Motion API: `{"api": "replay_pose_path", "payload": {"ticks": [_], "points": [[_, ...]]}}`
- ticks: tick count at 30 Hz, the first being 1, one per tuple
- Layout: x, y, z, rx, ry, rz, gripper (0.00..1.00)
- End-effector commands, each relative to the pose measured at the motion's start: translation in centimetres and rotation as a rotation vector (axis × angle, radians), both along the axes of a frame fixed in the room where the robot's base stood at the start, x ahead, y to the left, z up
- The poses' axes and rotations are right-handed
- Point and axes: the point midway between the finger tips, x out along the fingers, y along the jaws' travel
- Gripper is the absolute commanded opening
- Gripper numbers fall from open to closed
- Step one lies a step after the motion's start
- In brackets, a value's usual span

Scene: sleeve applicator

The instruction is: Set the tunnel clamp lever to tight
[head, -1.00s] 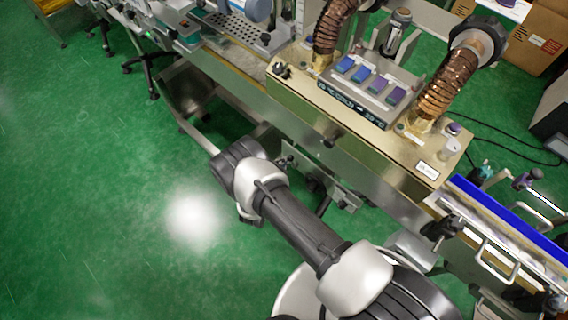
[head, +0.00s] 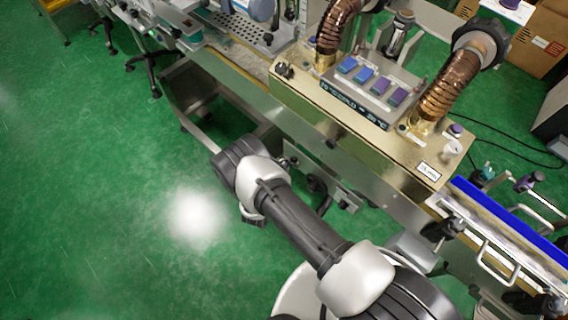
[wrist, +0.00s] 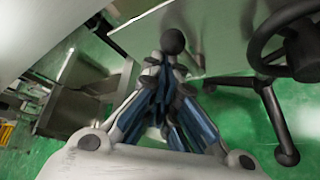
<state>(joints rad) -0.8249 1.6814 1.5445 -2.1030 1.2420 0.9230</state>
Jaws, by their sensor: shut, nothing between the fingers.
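A round black knob (wrist: 174,40) shows in the wrist view just beyond my fingertips, in front of a metal panel. It looks like the ball end of a lever, but its shaft is hidden behind my fingers and its setting cannot be read. My gripper (wrist: 165,85), with blue-sided fingers, is shut and empty below the knob. I cannot tell whether it touches it. In the head view, the gold heat tunnel (head: 400,147) stands on the machine, and my wrist is beside the machine's near side, below the tunnel. My fingers are not visible there.
A black handwheel (wrist: 292,38) is close at the right in the wrist view. It also shows beneath the machine in the head view (head: 319,186). A dark machine leg (wrist: 278,120) stands below it. Green floor (head: 90,200) is open at the left.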

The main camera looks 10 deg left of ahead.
Motion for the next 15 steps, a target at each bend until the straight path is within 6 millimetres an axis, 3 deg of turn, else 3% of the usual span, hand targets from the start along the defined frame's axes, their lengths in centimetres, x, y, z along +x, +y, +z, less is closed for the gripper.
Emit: {"api": "replay_pose_path", "payload": {"ticks": [5,12,13,15], "points": [[0.3,0.5,-0.7,0.001,-0.003,-0.004,0.00],[1.1,2.7,-2.9,0.003,-0.002,-0.008,0.00],[1.0,3.0,-3.0,0.002,-0.001,-0.008,0.00],[-1.2,3.3,-1.5,-0.004,0.003,-0.002,0.00]]}}
